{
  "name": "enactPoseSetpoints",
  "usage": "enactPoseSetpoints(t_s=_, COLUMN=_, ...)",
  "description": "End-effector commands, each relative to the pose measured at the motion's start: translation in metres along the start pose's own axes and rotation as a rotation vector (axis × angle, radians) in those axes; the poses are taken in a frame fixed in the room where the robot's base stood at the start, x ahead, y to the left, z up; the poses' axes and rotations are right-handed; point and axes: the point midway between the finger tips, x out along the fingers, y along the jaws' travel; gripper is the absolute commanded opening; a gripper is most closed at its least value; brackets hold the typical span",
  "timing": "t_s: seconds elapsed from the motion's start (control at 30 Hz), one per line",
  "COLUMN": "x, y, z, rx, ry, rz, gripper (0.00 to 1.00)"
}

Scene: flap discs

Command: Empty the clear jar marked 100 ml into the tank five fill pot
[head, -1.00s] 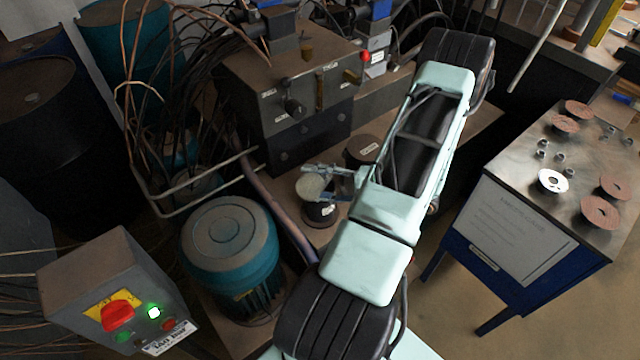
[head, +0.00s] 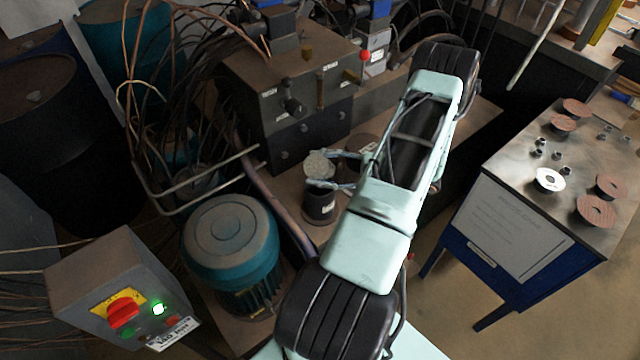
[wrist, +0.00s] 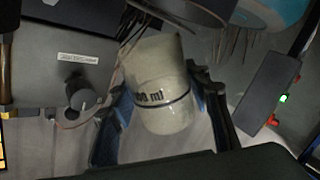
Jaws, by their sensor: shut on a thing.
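My gripper (head: 335,171) is shut on the clear jar (head: 320,163), which looks pale and cloudy. In the wrist view the jar (wrist: 162,70) lies between my two fingers, with "00 ml" and a dark line readable on its side. Part of its marking is cut off by the curve. In the head view the jar appears just above and behind a dark pot (head: 320,208) with a small white label. A second dark pot (head: 363,147) stands behind, partly hidden by my arm. I cannot read which pot is tank five, nor tell whether anything is flowing from the jar.
A grey hydraulic block (head: 290,100) with knobs and levers stands close behind the jar. A teal motor (head: 230,245) and a bent pipe rail (head: 210,192) are at the left. A control box (head: 120,290) is at front left. A bench with discs (head: 550,150) is at right.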

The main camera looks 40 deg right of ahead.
Motion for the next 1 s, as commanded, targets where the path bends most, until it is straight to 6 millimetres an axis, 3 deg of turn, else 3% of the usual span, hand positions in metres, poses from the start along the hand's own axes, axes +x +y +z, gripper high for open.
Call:
enactPoseSetpoints(t_s=0.83, x=0.0004, y=-0.0003, z=-0.0015, rx=-0.011, ry=-0.001, rz=0.001, gripper=0.16)
enactPoseSetpoints(t_s=1.0, x=0.0023, y=-0.0087, z=-0.0069, rx=-0.172, ry=-0.036, rz=0.003, gripper=0.16)
